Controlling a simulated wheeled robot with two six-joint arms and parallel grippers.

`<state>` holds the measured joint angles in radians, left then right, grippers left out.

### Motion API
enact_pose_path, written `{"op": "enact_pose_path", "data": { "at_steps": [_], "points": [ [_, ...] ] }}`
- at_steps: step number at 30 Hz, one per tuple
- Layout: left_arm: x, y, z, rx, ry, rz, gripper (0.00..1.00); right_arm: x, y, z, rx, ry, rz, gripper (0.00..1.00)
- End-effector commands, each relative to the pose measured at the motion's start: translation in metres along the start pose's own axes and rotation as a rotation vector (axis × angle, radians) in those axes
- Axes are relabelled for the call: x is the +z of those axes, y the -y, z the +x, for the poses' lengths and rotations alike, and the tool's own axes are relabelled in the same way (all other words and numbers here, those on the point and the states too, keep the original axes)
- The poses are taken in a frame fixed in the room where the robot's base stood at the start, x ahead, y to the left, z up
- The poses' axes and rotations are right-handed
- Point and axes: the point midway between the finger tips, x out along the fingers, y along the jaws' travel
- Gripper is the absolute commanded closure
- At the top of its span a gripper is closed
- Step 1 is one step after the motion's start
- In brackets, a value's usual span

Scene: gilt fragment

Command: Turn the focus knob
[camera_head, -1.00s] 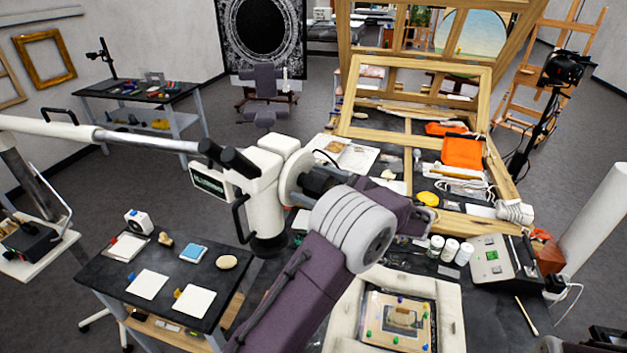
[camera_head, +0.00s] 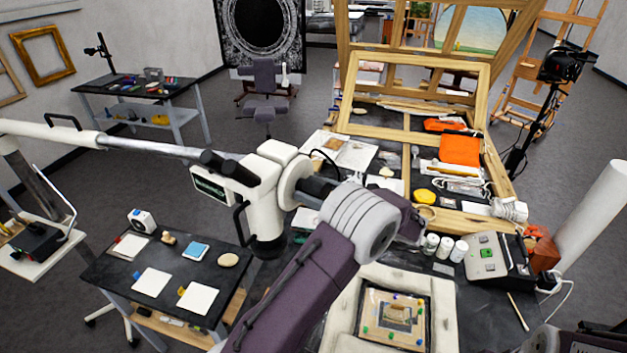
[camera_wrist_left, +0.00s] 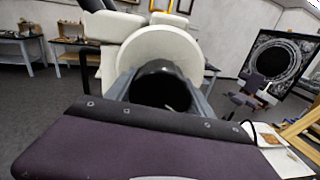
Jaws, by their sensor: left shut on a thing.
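The white microscope (camera_head: 262,203) hangs on a long arm at the centre left of the head view. Its focus knob sits on its right side: a white disc (camera_head: 288,181) shows in the head view, and in the left wrist view a dark round part (camera_wrist_left: 160,86) shows in front of the white disc. My left gripper (camera_head: 317,188) is shut on the focus knob, with its grey fingers on either side of the dark part in the wrist view (camera_wrist_left: 160,94). My wrist hides part of the knob in the head view. My right gripper is not in view.
A dark side table (camera_head: 130,265) with white sheets stands below left. The workbench at right holds a padded frame with a small picture (camera_head: 394,316), white bottles (camera_head: 445,246), a grey control box (camera_head: 487,259) and a wooden frame (camera_head: 350,92).

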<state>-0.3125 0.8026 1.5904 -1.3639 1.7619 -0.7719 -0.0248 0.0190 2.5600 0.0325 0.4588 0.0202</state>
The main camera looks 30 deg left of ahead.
Motion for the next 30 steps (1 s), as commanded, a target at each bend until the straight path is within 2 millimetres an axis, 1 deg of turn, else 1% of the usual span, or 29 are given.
{"op": "enact_pose_path", "data": {
  "at_steps": [1,3,12,19,30],
  "points": [
    [0.007,-0.001,0.0,0.002,0.002,0.031,0.79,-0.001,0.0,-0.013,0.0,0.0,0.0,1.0],
    [0.007,-0.001,0.0,0.002,0.003,0.076,0.79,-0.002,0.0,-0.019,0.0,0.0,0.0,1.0],
    [0.004,0.0,0.0,0.002,0.006,0.221,0.79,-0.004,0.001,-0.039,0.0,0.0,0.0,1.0],
    [0.003,0.0,0.0,0.002,0.007,0.265,0.8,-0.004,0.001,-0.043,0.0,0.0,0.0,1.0],
    [0.002,0.0,0.0,0.001,0.008,0.27,0.8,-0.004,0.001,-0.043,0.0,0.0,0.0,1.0]
  ]
}}
